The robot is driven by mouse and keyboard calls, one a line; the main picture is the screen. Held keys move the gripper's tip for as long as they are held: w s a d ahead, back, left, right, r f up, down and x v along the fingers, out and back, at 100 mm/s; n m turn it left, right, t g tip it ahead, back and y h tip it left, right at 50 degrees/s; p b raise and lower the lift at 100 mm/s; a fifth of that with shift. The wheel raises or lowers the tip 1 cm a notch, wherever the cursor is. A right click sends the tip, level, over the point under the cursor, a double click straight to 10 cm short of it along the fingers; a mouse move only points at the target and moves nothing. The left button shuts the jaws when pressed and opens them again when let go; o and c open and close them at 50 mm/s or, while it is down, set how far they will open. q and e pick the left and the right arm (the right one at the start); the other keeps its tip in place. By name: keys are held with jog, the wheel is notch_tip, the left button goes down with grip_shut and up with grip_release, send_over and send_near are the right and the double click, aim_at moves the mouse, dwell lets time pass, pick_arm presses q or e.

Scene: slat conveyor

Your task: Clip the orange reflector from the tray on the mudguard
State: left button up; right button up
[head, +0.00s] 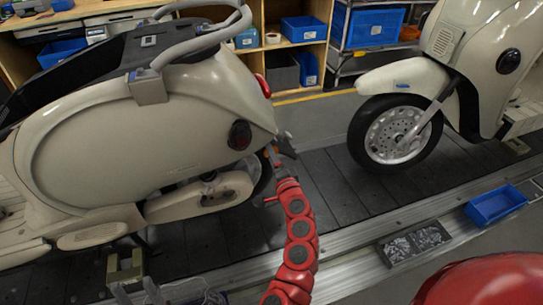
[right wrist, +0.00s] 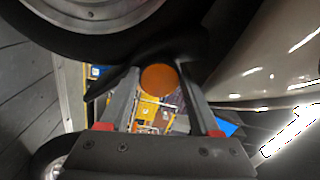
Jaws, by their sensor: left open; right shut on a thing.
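The orange reflector (right wrist: 158,78) is a round disc between the fingertips of my right gripper (right wrist: 160,90), which is shut on it. In the head view my right gripper (head: 276,157) is at the rear of the left cream scooter (head: 130,130), beside its rear wheel. The reflector cannot be made out clearly there. The scooter's rear mudguard is mostly hidden by the body and gripper; I cannot tell whether the reflector touches it. The blue tray (head: 496,206) on the right rail looks empty.
A second scooter (head: 490,50) stands at the right; its front wheel (head: 395,135) is on the dark slat conveyor (head: 330,185). Shelves with blue bins (head: 305,28) stand behind. The slats between the scooters are clear.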

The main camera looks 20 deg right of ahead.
jog(key=shift+w, duration=0.1)
jog(key=o, duration=1.4)
jog(key=s+p, duration=0.1)
jog(key=s, duration=1.6)
jog(key=shift+s+d+p, duration=0.2)
jog(key=shift+d+p, duration=0.1)
